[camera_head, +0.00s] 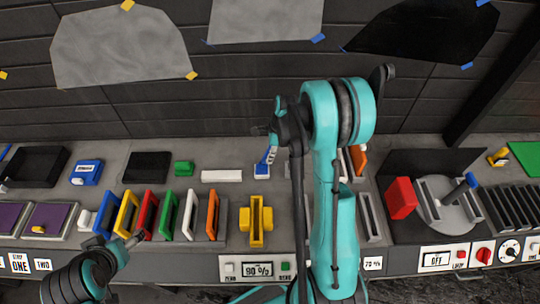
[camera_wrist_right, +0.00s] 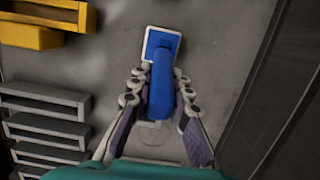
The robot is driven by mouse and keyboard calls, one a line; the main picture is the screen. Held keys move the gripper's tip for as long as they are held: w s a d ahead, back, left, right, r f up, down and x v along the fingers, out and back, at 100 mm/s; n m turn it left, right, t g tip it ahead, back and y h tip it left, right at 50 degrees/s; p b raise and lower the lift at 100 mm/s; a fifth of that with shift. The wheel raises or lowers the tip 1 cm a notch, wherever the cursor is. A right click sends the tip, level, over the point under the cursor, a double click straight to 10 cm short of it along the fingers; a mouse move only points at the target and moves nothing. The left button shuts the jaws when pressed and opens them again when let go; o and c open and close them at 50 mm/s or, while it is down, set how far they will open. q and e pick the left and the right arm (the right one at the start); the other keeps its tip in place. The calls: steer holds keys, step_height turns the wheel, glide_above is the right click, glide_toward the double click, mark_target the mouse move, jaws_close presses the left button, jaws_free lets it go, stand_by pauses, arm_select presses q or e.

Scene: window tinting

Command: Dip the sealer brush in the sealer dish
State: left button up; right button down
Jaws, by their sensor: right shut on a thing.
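The sealer brush appears to be the blue-handled tool with a square blue-and-white head (camera_head: 262,170). In the right wrist view its blue handle (camera_wrist_right: 160,88) runs between the fingers of my right gripper (camera_wrist_right: 160,103), which is shut on it. The head points away from the gripper, over the grey bench top; I cannot tell whether it touches. In the head view my right gripper (camera_head: 271,140) is partly hidden by my own arm. My left gripper (camera_head: 127,245) is low at the left, apart from the brush; its opening is unclear. I cannot identify the sealer dish with certainty.
Coloured upright frames (camera_head: 170,213) stand left of a yellow slotted holder (camera_head: 257,222). A red block (camera_head: 401,198) and a round grey turntable (camera_head: 436,226) are at the right. A white bar (camera_head: 221,176) lies behind the frames. Film sheets hang on the back wall.

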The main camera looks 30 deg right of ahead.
steer(key=shift+r+p, duration=1.45)
steer(key=shift+r, duration=1.4)
steer(key=shift+s+a+f, duration=0.1)
steer(key=shift+f, duration=0.05)
